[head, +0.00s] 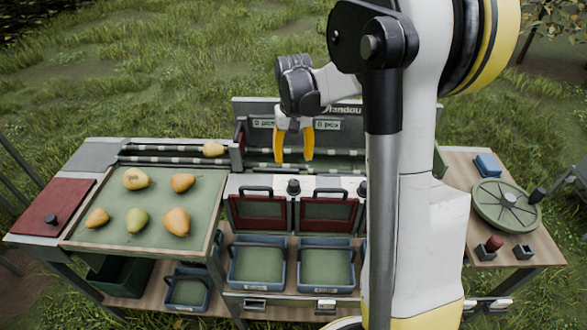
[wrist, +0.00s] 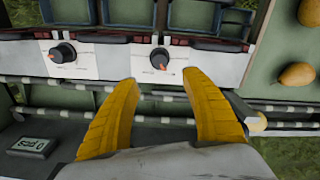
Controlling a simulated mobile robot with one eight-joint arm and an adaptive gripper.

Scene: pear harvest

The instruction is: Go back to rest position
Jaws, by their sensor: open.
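My gripper (head: 294,143) has yellow fingers and hangs above the conveyor at the back of the station. Its fingers are apart with nothing between them. In the wrist view the open gripper (wrist: 160,90) points toward the white panel (wrist: 110,65) with knobs. Several pears lie on the green tray (head: 158,211) at the left, one of them a greener pear (head: 137,220). Another pear (head: 213,148) sits at the left part of the conveyor, apart from my gripper.
Two red-flapped openings (head: 257,212) stand above blue crates (head: 257,265). A dark red panel (head: 53,207) is at the far left. At the right, a round green dial plate (head: 506,205) and a blue block (head: 487,165) are on the side table. Grass surrounds the station.

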